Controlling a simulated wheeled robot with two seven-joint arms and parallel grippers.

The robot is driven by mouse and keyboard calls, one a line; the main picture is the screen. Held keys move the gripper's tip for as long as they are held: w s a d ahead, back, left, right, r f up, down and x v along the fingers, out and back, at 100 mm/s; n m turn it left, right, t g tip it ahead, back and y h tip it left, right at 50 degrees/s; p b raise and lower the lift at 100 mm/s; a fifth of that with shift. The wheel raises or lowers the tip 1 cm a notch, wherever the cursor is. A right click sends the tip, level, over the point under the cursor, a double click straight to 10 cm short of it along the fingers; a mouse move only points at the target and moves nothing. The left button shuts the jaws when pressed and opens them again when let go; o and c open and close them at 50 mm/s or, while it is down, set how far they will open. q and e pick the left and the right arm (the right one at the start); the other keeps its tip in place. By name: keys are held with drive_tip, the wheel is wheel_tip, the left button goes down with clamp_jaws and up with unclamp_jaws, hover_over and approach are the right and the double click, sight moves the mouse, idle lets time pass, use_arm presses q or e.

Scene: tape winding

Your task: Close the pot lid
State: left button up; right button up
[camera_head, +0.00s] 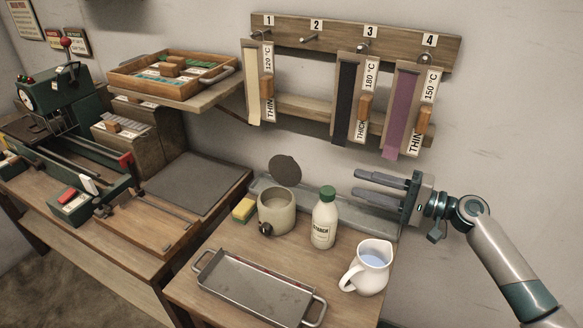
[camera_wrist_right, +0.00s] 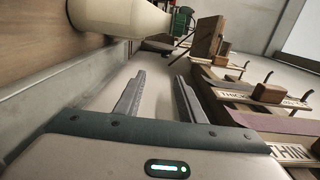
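The pot (camera_head: 277,213) is a cream round vessel with a dark knob on its front, standing on the right-hand table. Its dark round lid (camera_head: 285,170) stands tilted up at the back of the rim, so the pot is open. My right gripper (camera_head: 363,184) is open and empty, to the right of the pot and lid, above the back of the table and pointing left. Its two fingers also show apart in the right wrist view (camera_wrist_right: 158,92), with nothing between them. My left gripper is not in view.
A white bottle with a green cap (camera_head: 324,220) stands between the pot and my right gripper. A pitcher (camera_head: 368,268), a metal tray (camera_head: 252,289) and a sponge (camera_head: 243,210) are nearby. Hanging strips (camera_head: 402,112) are on the wall rack above.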

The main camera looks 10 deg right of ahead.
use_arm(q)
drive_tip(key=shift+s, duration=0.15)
use_arm(e)
drive_tip(key=shift+a+r+m, duration=0.15)
drive_tip(key=shift+r+m, duration=0.15)
drive_tip(key=shift+r, duration=0.2)
drive_tip(key=shift+w+a, duration=0.15)
drive_tip(key=shift+w, duration=0.05)
drive_tip(key=p, duration=0.5)
approach(287, 168)
drive_tip(key=w+a, duration=0.4)
drive_tip(key=w, duration=0.2)
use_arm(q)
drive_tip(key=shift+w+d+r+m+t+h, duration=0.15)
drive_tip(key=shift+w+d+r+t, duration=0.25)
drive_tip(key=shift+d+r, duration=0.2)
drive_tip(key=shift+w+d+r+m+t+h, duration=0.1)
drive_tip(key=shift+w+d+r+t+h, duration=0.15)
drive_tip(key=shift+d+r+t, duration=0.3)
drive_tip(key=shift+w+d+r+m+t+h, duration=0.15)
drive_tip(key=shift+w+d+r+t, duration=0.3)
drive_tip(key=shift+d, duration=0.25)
use_arm(e)
drive_tip(key=shift+w+a, duration=0.45)
drive_tip(key=shift+w, duration=0.05)
clamp_jaws()
